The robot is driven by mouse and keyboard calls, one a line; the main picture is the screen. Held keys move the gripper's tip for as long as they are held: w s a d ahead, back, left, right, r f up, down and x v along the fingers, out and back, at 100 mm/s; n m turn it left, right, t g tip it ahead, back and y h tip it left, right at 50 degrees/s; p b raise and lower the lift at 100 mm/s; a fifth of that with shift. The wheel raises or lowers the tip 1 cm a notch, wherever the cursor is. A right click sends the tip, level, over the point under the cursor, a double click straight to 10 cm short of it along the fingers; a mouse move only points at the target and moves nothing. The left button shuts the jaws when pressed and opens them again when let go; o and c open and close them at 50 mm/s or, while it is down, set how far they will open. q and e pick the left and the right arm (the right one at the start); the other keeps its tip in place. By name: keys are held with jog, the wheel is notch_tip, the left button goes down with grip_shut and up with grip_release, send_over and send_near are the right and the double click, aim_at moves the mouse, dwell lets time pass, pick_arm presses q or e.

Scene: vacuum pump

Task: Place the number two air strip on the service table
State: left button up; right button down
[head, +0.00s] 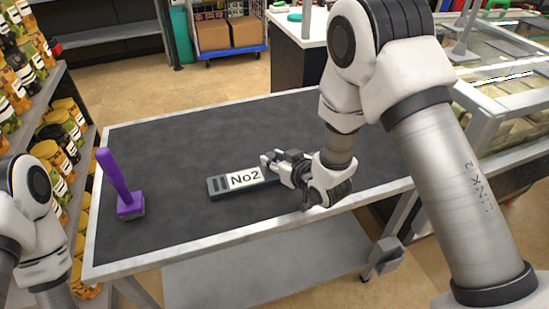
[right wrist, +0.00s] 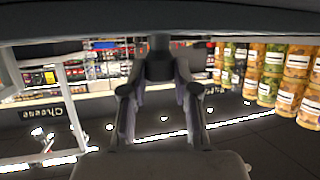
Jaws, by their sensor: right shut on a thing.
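The number two air strip (head: 244,179) is a dark flat bar with a white "No2" label, over the front middle of the dark-topped table (head: 190,140) in the head view. It looks level and at or just above the surface; I cannot tell whether it touches. My right gripper (head: 271,161) is shut on the strip's right end, which the fingers partly hide. In the right wrist view the gripper fingers (right wrist: 161,125) show, but I cannot make out the strip between them. My left arm is at the left edge of the head view, its gripper out of frame.
A purple-handled brush (head: 123,188) stands on the table's left part. Shelves of jars (head: 62,130) border the left side. A glass-topped case (head: 505,100) is at the right. A blue cart with boxes (head: 230,35) is behind. The table's back and left middle are clear.

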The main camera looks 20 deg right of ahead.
jog(key=shift+a, duration=0.1)
jog(key=c, duration=0.9)
grip_release()
jog(key=shift+o, duration=0.2)
